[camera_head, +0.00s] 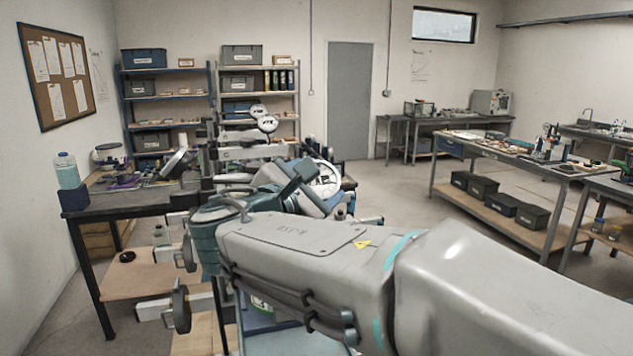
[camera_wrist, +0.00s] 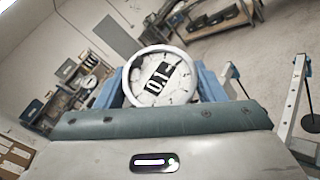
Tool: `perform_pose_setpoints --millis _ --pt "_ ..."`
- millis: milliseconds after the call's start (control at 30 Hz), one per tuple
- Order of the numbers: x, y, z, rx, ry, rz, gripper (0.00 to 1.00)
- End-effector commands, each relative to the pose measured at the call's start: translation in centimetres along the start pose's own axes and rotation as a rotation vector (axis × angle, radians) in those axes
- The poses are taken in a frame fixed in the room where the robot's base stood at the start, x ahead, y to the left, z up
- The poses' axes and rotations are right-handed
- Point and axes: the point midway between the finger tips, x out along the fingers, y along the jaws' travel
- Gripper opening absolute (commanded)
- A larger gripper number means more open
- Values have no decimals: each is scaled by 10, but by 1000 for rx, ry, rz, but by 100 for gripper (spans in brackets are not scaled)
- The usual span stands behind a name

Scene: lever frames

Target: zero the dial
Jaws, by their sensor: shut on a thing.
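In the head view the dial (camera_head: 326,180) shows partly behind my gripper (camera_head: 307,183), at the end of my outstretched arm. The finger contacts are hidden, and the needle is too small to read.
A dark workbench (camera_head: 130,198) with tools and a bottle (camera_head: 67,170) is at the left. Shelves (camera_head: 168,100) stand against the back wall. Open floor (camera_head: 400,190) lies to the right, before another bench (camera_head: 510,160).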

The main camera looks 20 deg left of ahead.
Motion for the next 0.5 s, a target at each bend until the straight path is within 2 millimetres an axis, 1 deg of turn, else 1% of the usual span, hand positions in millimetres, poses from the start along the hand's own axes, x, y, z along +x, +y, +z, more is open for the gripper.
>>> perform_pose_setpoints --millis 67,200,433,467,500 --pt "0 3 2 25 0 -37 40" --pt "0 2 1 58 0 -94 40" --pt "0 1 1 58 -1 -94 40" --pt "0 1 1 58 -1 -94 71" --pt "0 1 1 58 -1 -94 83"
